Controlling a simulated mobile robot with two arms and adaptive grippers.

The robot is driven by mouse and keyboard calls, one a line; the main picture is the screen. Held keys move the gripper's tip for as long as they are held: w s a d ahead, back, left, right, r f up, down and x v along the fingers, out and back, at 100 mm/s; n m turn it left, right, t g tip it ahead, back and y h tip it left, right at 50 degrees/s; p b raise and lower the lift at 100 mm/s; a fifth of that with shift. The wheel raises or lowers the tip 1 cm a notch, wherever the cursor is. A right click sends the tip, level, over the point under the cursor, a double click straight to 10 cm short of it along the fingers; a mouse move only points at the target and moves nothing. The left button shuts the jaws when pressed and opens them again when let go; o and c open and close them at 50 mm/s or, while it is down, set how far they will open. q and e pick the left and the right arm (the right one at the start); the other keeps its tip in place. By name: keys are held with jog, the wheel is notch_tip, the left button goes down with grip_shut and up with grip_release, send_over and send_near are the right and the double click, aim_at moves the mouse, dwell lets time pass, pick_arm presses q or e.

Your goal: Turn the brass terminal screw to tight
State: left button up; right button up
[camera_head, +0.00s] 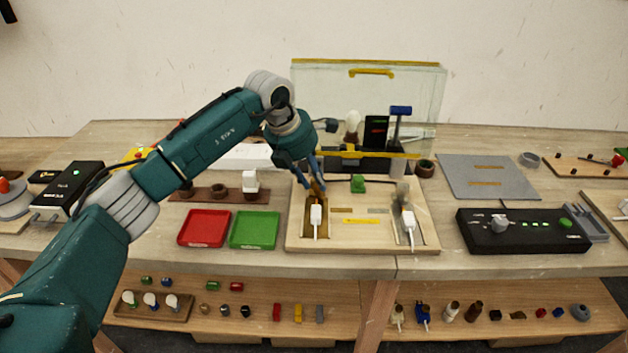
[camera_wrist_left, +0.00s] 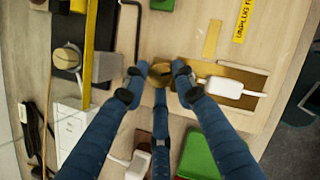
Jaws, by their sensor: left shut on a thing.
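My left gripper (camera_head: 316,187) reaches down over the left part of the wooden wiring board (camera_head: 365,243). In the left wrist view my left gripper (camera_wrist_left: 158,82) has its three blue fingers closed around the round brass terminal screw (camera_wrist_left: 161,72). The fingers hide part of the screw, and its tightness cannot be told. The screw stands at the end of a brass plate (camera_head: 322,234); the plate also shows in the wrist view (camera_wrist_left: 247,78). A white plug-like piece with a cable (camera_head: 316,215) lies on this plate. My right gripper is not in view.
A second white plug-like piece (camera_head: 409,221) lies at the board's right side. A red tray (camera_head: 204,228) and a green tray (camera_head: 255,230) sit left of the board. A clear panel (camera_head: 335,95) stands behind it. A black control box (camera_head: 522,232) is to the right.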

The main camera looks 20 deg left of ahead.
pick_arm(q)
jog(key=shift+s+f+m, duration=0.15)
jog(key=shift+f+m, duration=0.05)
jog(key=shift+m, duration=0.4)
jog(key=o, duration=1.1)
jog(key=shift+r, duration=0.15)
jog(key=shift+r, duration=0.3)
jog(key=v, duration=1.1)
jog(key=shift+a+r, duration=0.2)
